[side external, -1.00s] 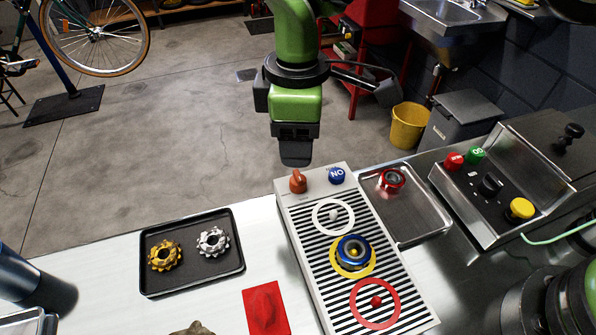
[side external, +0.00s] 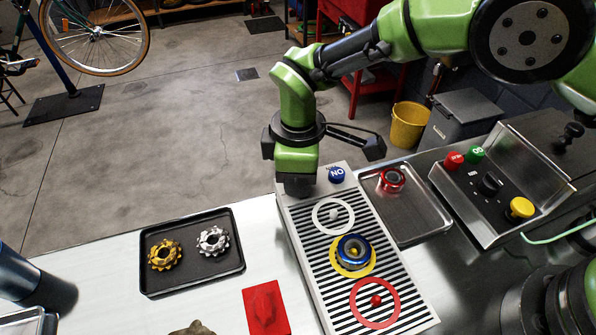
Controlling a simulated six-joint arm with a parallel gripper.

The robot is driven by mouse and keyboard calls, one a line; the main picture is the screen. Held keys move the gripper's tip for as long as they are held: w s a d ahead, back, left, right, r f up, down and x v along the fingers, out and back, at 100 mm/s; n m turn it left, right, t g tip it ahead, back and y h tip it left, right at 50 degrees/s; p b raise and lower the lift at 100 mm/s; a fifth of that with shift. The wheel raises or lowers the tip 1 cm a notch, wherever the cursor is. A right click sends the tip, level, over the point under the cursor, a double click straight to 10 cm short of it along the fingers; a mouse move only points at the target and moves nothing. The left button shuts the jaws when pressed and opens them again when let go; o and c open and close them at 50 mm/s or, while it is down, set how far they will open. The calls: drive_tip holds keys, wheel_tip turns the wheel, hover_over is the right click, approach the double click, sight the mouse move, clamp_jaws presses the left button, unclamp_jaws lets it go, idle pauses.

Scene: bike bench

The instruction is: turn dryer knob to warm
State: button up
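The dryer (side external: 318,248) is a long pale box with a black-striped top and white, yellow and red rings. The orange-red dryer knob, at the far left corner in the earlier frame, is now hidden behind my gripper (side external: 299,190). My gripper points down over that corner, left of the blue button. Its fingers are dark and seen from one side, so whether they are open, shut or touching the knob cannot be told.
A blue ringed part (side external: 353,250) sits on the yellow ring. A red part (side external: 392,179) lies in the metal tray (side external: 423,226) at right. A black tray (side external: 190,280) holds gold and silver cogs. A control box (side external: 470,205) stands far right; a red cloth (side external: 265,308) lies in front.

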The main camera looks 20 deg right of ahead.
drive_tip(key=shift+c, duration=0.9)
drive_tip(key=shift+m, duration=0.3)
drive_tip(key=m, duration=1.2)
drive_tip(key=o, duration=0.9)
